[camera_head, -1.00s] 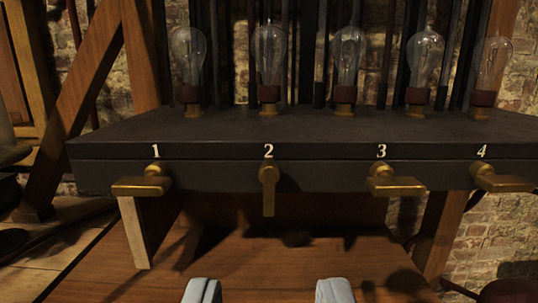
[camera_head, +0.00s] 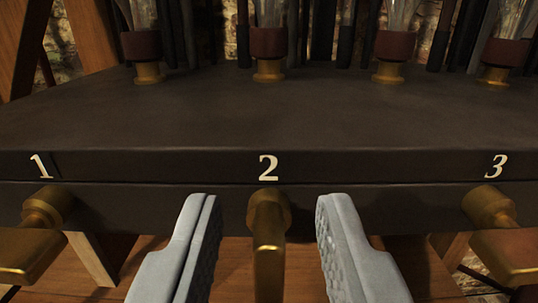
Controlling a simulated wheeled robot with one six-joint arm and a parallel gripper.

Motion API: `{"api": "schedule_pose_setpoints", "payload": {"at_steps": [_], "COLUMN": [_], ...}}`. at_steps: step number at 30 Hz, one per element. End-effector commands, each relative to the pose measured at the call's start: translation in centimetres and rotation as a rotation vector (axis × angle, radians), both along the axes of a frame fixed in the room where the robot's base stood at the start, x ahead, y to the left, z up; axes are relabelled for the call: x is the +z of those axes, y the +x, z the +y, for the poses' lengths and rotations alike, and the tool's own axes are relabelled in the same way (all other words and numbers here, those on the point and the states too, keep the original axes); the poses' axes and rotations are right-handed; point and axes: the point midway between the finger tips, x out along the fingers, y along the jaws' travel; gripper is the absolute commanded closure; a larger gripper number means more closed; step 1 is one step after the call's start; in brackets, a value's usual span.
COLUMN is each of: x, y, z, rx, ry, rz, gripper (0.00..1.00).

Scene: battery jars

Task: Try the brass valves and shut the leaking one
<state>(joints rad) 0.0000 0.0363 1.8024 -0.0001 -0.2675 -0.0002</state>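Brass valve 2 (camera_head: 269,235) is in the middle of the view, its handle pointing straight down. My gripper (camera_head: 269,220) is open, with one grey finger on each side of this handle and a visible gap on both sides. Valve 4 is out of view. I see no leak in this frame.
The valves sit on the front face of a dark bench (camera_head: 230,115) with white numbers. Several glass bulbs in brass sockets (camera_head: 269,70) stand along its back, before dark pipes. A wooden surface (camera_head: 235,255) lies below.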

Motion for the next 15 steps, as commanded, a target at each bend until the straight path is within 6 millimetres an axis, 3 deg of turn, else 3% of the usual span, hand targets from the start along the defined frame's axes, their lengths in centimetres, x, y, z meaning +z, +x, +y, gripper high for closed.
{"api": "schedule_pose_setpoints", "payload": {"at_steps": [6, 15], "x": [0.0, 0.0], "y": [1.7, 2.0], "z": [0.0, 0.0], "rx": [0.000, 0.000], "ry": [0.000, 0.000], "rz": [0.000, -0.001], "gripper": [0.68, 0.68]}}
